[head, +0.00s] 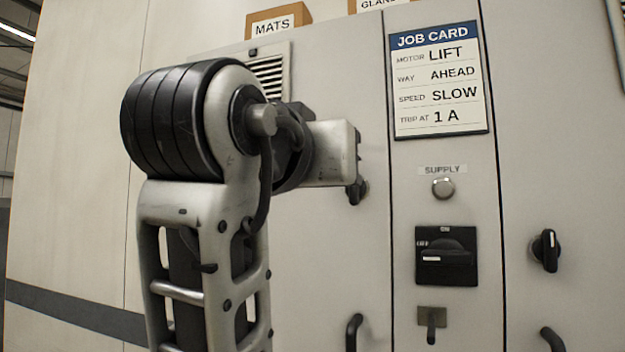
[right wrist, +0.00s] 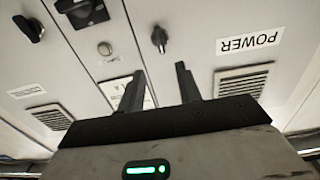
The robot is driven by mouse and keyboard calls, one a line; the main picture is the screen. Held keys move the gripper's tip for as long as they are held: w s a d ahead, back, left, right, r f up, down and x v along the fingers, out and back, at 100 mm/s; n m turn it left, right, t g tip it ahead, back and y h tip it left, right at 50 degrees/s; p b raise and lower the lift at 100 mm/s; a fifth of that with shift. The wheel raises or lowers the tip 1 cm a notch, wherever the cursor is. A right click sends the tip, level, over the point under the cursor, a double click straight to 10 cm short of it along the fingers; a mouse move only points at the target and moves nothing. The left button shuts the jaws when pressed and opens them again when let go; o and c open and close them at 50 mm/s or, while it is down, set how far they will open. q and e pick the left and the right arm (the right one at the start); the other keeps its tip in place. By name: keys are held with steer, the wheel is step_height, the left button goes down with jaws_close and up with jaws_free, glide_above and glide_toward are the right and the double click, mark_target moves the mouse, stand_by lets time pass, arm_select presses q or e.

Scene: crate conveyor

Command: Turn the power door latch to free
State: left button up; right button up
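The power door latch is a small black knob (right wrist: 160,40) on a pale cabinet door, beside an upside-down POWER label (right wrist: 249,40) in the right wrist view. It looks upright, along the door's height. In the head view the latch (head: 357,191) shows just below the end of my right gripper (head: 355,165), which partly covers it. My right gripper (right wrist: 159,70) is open and empty, its two black fingers apart. The latch lies beyond the fingertips, roughly in line with the gap; I see no contact. My arm hides the POWER label in the head view. My left gripper is not in view.
A job card (head: 439,80), supply lamp (head: 443,188), black rotary switch (head: 446,256) and small lever (head: 431,322) are on the middle panel. Another black latch (head: 546,250) is on the right door. Door handles (head: 354,332) stick out below. A MATS box (head: 278,21) sits on top.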

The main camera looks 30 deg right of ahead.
mark_target(358, 189)
steer(key=p+x, duration=0.2)
steer(key=x, duration=0.9)
steer(key=shift+w+d, duration=0.25)
steer(key=shift+w, duration=0.05)
jaws_close()
